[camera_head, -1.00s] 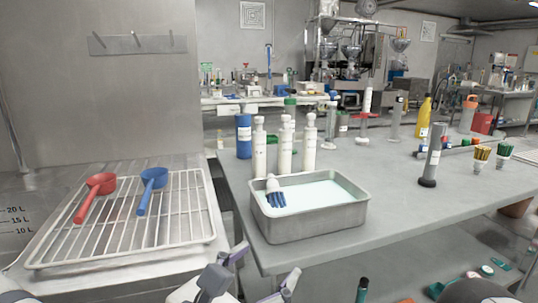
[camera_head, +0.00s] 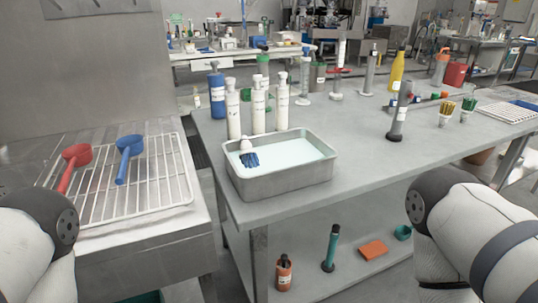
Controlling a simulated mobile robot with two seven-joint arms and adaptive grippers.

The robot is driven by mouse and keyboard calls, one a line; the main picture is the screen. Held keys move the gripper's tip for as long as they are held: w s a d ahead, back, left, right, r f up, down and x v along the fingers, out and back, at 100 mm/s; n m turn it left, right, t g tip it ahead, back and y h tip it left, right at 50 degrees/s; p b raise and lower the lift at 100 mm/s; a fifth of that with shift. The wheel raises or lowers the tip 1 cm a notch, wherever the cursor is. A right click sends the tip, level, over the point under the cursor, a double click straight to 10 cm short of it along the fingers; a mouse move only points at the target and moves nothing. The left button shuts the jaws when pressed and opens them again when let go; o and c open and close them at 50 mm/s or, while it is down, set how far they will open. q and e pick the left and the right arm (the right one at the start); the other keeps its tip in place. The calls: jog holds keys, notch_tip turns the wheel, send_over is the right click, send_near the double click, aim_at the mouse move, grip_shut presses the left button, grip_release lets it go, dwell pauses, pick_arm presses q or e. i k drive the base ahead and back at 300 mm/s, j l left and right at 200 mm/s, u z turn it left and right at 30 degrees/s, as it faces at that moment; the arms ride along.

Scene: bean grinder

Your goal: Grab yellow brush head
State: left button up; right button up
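What looks like the yellow brush head (camera_head: 446,112), a small white piece with yellow-brown bristles pointing up, stands on the grey table (camera_head: 360,150) at the right. A similar piece with green bristles (camera_head: 468,106) stands just right of it. Neither gripper shows in the head view. Only parts of my arms show, at the left and right edges, far from the brush heads.
A metal basin (camera_head: 280,178) of pale liquid holds a blue-bristled brush (camera_head: 249,158). White bottles (camera_head: 257,108) stand behind it. A grey cylinder (camera_head: 397,118) stands left of the yellow bristles. A wire rack (camera_head: 130,190) holds a red scoop (camera_head: 75,160) and a blue scoop (camera_head: 128,152).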

aim_at(447, 108)
jog(key=z, duration=1.3)
jog(key=i+l, duration=0.15)
